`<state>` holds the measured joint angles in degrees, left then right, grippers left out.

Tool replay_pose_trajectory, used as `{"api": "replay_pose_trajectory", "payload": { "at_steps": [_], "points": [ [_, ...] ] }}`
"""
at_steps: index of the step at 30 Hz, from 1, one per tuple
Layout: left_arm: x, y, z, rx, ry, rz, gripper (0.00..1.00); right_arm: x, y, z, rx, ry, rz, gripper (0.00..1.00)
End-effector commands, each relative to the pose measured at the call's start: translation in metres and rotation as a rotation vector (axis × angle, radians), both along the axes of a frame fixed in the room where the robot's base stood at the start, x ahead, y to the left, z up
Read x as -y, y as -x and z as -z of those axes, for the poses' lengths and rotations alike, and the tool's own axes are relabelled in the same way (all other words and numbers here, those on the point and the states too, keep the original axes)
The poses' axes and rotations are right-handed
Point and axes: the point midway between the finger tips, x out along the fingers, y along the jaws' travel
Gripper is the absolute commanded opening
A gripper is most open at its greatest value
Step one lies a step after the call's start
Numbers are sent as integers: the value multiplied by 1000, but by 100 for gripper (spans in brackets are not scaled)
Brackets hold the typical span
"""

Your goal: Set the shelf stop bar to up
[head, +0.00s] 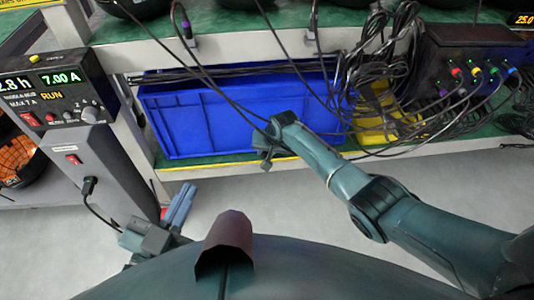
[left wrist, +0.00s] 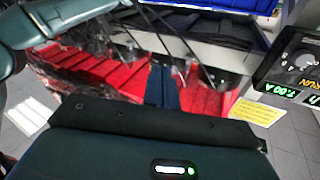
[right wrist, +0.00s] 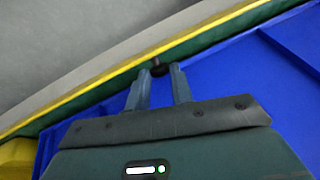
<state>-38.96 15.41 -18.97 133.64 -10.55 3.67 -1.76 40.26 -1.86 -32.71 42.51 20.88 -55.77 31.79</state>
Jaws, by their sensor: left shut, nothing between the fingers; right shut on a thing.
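A yellow strip (head: 225,164), which looks like the shelf stop bar, runs along the front edge of the lower green shelf. It crosses the right wrist view (right wrist: 85,95) diagonally. Whether it is up or down I cannot tell. A small dark knob (right wrist: 158,66) sits beside the strip, between the fingertips of my right gripper (right wrist: 160,73). In the head view my right gripper (head: 267,158) is at the shelf edge, in front of the blue bin, shut on the knob. My left gripper (head: 186,195) is shut and empty, low at the left, apart from the shelf.
A blue bin (head: 205,115) stands on the lower shelf behind the strip. Loose black cables (head: 360,80) hang over the bin and the yellow crate (head: 375,130). A power supply (head: 60,90) stands at the left. The left wrist view shows a red bin (left wrist: 95,75). The grey floor before the shelf is clear.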

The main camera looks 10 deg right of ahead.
Motion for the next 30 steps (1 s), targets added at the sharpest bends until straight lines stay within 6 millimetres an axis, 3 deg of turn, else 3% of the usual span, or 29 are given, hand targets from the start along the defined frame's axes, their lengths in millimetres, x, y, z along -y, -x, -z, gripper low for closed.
{"api": "replay_pose_trajectory", "payload": {
  "at_steps": [14, 15, 23, 30],
  "points": [
    [3, 1, 0, 34, 17, 16, 0, 0, -5, -1, -65, -3, -1, 0],
    [3, 1, 0, 34, 17, 16, 0, 0, -5, -1, -65, -3, -1, 23],
    [3, 1, 0, 35, 18, 17, 0, 0, -5, -1, -65, -3, -2, 44],
    [3, 1, -2, 35, 18, 17, 0, 0, -4, -2, -66, -2, -1, 44]
  ]
}}
